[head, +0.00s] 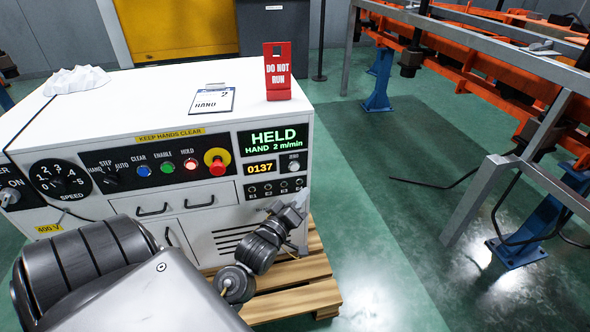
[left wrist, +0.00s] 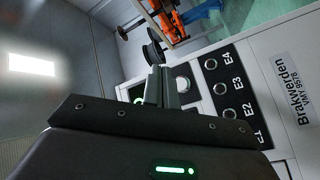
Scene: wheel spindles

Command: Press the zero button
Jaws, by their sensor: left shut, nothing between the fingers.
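The zero button (head: 293,166) is a small pale round button on the black counter panel, right of the amber display (head: 260,169) reading 0137. Its small label is hard to read. In the left wrist view a pale round button (left wrist: 183,84) shows just right of the fingers. My left gripper (head: 301,197) is shut and empty, in front of the cabinet's right side, just below the button and by the row of sockets. It also shows in the left wrist view (left wrist: 160,75). I cannot tell whether the fingertips touch the panel. My right gripper is not in view.
The white cabinet (head: 130,105) stands on a wooden pallet (head: 290,290). Its panel has a red stop button (head: 217,161) and clear, enable and hold buttons. The green display (head: 275,140) reads HELD. Sockets (left wrist: 219,88) lie beside the fingers. Orange conveyor framing (head: 500,75) is at right.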

